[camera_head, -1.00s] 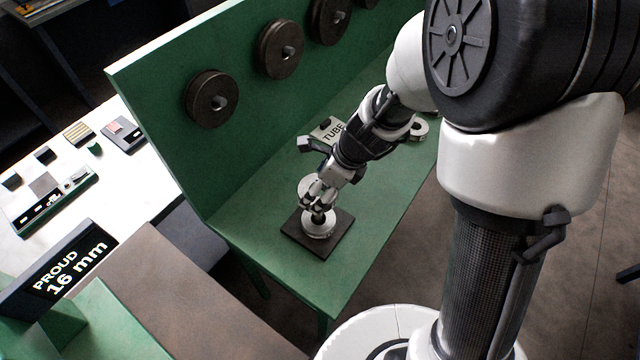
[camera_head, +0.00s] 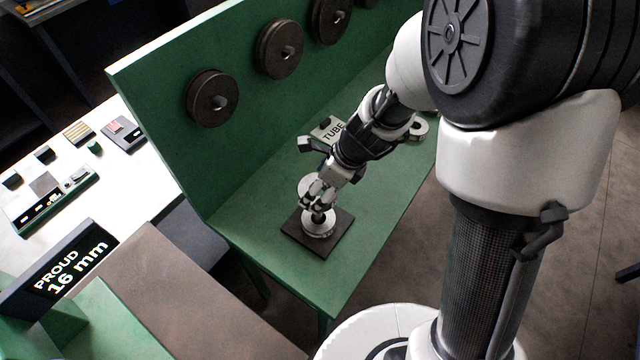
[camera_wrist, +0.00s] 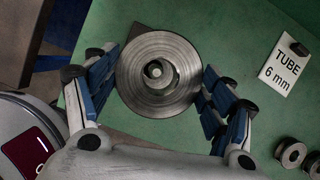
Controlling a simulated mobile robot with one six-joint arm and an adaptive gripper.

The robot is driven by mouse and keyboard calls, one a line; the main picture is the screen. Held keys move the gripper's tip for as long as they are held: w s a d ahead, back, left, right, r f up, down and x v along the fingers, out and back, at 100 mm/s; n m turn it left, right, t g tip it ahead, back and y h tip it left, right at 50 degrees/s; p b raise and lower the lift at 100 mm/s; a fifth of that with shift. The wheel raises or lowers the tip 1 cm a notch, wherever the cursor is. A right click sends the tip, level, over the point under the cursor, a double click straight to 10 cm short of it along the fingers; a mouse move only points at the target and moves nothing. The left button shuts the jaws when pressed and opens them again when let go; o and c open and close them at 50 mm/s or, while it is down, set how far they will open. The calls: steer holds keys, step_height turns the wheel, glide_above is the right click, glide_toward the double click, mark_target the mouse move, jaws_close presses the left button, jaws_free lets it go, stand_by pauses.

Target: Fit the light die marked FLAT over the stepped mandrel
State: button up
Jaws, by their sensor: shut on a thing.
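The light die (camera_wrist: 132,88) is a pale grey metal ring with concentric circles and a central hole. My gripper (camera_head: 317,202) is shut on it, with fingers on opposite sides in the wrist view (camera_wrist: 160,66). The stepped mandrel (camera_wrist: 154,71) shows through the hole, slightly off its centre in this view. In the head view, a pale round part (camera_head: 319,232) lies under my fingertips on a dark square plate (camera_head: 338,235). My fingers hide much there, and I cannot tell how far the die sits down. The FLAT mark is not readable.
A display (camera_head: 68,266) reads PROUD 16 mm. A TUBE 6 mm card (camera_wrist: 284,68) and small pale rings (camera_wrist: 291,153) lie on the green bench (camera_head: 285,275). Dark rollers (camera_head: 212,98) line the upright green panel (camera_head: 160,120). The bench front is clear.

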mark_target(335, 195)
steer(key=shift+f+b, duration=4.6)
steer(key=shift+f, duration=0.7)
steer(key=o, duration=1.5)
steer(key=shift+c, duration=0.2)
steer(key=shift+r, duration=0.1)
steer(key=v, duration=1.1)
steer(key=shift+s+d+r, duration=0.1)
steer(key=shift+d+r, duration=0.1)
steer(key=shift+r, duration=0.15)
steer(key=s+d+r+n+t+h, duration=0.1)
steer(key=s+d+r+n, duration=0.3)
steer(key=s+n, duration=0.4)
steer(key=s+d+r+n+t+h, duration=0.1)
steer(key=s+d+r+n+h, duration=0.2)
steer(key=n, duration=1.2)
steer(key=s+d+r, duration=0.1)
steer(key=s+r, duration=0.2)
steer(key=s, duration=0.3)
steer(key=shift+s+r+t, duration=0.15)
steer(key=shift+t, duration=0.15)
